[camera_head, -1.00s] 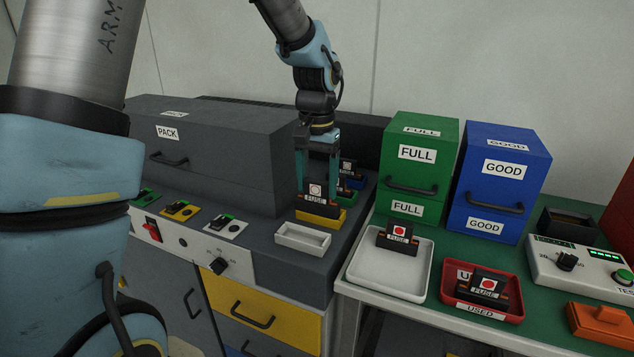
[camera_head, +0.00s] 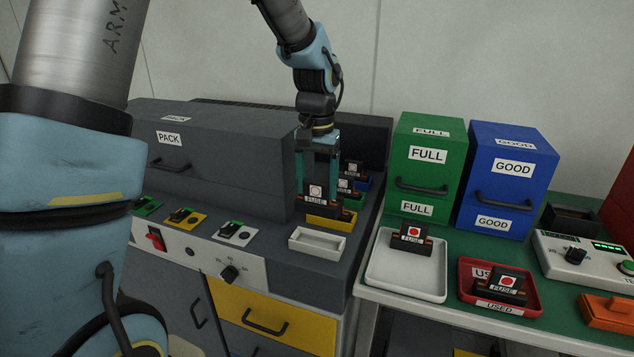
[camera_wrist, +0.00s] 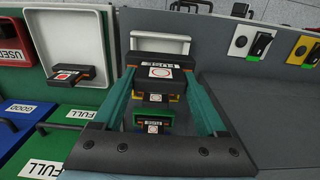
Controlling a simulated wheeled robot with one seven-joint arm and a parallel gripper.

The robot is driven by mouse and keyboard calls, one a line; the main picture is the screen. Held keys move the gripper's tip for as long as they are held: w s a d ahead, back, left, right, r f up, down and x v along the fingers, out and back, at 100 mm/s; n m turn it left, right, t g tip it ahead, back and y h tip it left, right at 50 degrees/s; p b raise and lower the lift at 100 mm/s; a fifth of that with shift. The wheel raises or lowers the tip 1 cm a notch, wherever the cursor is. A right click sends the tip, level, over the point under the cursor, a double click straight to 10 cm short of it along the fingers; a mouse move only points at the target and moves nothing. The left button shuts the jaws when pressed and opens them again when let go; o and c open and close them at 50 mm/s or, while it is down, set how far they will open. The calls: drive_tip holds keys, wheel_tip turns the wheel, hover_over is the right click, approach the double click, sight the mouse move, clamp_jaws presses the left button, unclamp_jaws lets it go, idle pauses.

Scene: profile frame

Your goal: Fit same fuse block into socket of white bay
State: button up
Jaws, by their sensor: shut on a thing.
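The block is upright and appears just above the yellow bay (camera_head: 332,222), slightly toward the near-left side. The white bay (camera_head: 318,242) is in front of the yellow one, and its visible socket looks empty. In the wrist view the held block (camera_wrist: 162,72) is between both fingers, overlapping the near edge of the white bay (camera_wrist: 160,40). Its underside is hidden.
Fuse blocks sit in the green bay (camera_head: 345,188) and blue bay (camera_head: 354,171) behind. The PACK box (camera_head: 215,150) stands close left. A white tray (camera_head: 405,280) and red USED tray (camera_head: 480,301) at right each hold a block. Green (camera_head: 423,170) and blue (camera_head: 508,180) boxes stand behind them.

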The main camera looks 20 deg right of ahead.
sight(317, 201)
drive_tip(key=shift+f+b, duration=1.75)
drive_tip(key=shift+f, duration=1.55)
drive_tip(key=shift+f+b, duration=0.35)
drive_tip(key=shift+f, duration=1.05)
drive_tip(key=o, duration=1.3)
drive_tip(key=shift+o, duration=0.2)
drive_tip(key=shift+r, duration=0.15)
wheel_tip(317, 201, up, 11)
drive_tip(key=shift+f+b, duration=0.2)
drive_tip(key=shift+b, duration=0.4)
drive_tip(key=s+a+f+n, duration=0.1)
drive_tip(key=a+f+n, duration=0.1)
drive_tip(key=a, duration=0.8)
drive_tip(key=s+a+f+n+t, duration=0.1)
drive_tip(key=a+f+n, duration=0.1)
drive_tip(key=a, duration=0.8)
drive_tip(key=s+a+f+n, duration=0.2)
drive_tip(key=a+n, duration=0.1)
drive_tip(key=a, duration=0.7)
drive_tip(key=shift+f+t, duration=0.3)
drive_tip(key=shift+f, duration=0.1)
